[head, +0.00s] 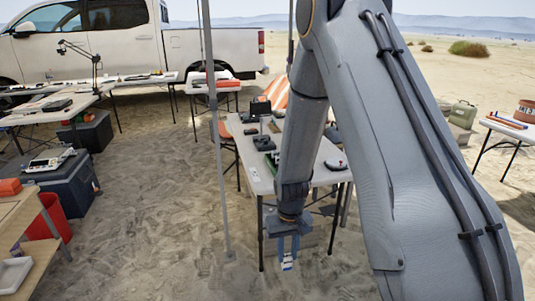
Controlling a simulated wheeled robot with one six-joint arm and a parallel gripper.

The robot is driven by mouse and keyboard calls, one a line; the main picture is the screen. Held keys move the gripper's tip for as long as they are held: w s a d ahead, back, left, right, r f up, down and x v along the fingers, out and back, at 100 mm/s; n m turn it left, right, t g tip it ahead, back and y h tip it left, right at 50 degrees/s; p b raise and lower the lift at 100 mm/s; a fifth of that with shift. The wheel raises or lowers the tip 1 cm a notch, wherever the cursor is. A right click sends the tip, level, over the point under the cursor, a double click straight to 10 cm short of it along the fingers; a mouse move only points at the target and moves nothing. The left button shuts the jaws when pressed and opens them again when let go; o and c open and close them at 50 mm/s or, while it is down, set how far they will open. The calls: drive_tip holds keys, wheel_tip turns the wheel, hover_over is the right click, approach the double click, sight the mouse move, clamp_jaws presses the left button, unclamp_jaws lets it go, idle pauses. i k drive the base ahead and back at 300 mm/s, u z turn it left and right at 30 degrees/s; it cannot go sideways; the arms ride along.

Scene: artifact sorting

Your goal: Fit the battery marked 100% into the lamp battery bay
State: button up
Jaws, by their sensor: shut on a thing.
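My gripper (287,253) points down in the lower middle of the head view, in front of the near end of a white folding table. It is shut on a small white and blue piece, which looks like a battery (287,266). Its marking is too small to read. A black jointed lamp (95,62) stands on a table at the back left. I cannot make out a battery bay on it.
The middle white table (262,186) carries dark devices and small items. A thin grey pole (214,150) stands left of it. A dark blue cooler (62,183) and a red bin (47,222) are at left. Open sand lies between.

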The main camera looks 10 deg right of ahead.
sight(259, 140)
drive_tip(key=u, duration=0.2)
drive_tip(key=k, duration=0.2)
drive_tip(key=z, duration=1.05)
drive_tip(key=i, duration=1.05)
drive_tip(key=u, duration=0.5)
